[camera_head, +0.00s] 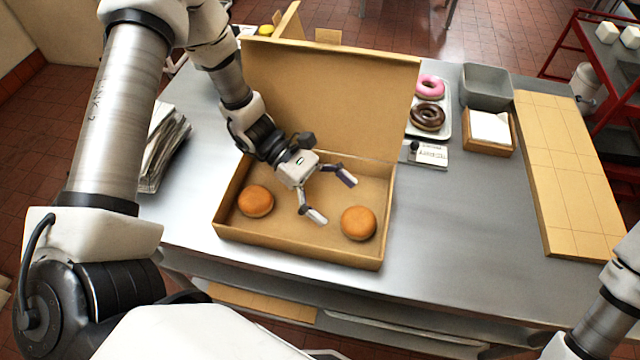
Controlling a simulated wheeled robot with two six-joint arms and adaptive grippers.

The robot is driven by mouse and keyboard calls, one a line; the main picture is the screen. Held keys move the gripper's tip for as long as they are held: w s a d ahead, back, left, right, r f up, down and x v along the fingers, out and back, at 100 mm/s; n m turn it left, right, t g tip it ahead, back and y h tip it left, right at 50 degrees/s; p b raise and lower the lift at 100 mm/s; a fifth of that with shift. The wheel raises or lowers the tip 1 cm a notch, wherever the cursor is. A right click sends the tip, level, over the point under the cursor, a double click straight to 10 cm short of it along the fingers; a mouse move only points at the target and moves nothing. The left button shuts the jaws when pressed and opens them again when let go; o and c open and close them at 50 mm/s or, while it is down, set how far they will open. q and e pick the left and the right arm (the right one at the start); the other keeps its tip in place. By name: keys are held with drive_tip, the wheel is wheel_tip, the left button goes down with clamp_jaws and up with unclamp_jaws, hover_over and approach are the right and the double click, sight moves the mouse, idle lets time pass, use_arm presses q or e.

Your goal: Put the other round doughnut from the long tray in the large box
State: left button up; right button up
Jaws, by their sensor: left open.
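The large box (300,254) stands open on the steel table, its lid tilted up at the back. Two plain round doughnuts lie in it, one at the left (256,201) and one at the front right (358,223). My left gripper (331,196) is over the box, open and empty. Its fingers point toward the right doughnut and are apart from it. A tray (444,130) behind the lid's right edge holds a pink ring doughnut (431,86) and a chocolate ring doughnut (428,116). The lid may hide part of this tray. My right gripper is out of view.
A grey bin (487,88) and a wooden holder with white paper (490,128) stand at the back right. A wooden board (570,170) lies along the right. Newspapers (163,145) lie at the left. The table right of the box is clear.

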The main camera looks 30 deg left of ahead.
use_arm(q)
drive_tip(key=v, duration=0.6)
drive_tip(key=shift+s+a+r, duration=0.1)
drive_tip(key=shift+a+r, duration=0.05)
drive_tip(key=shift+a, duration=0.05)
idle(0.9)
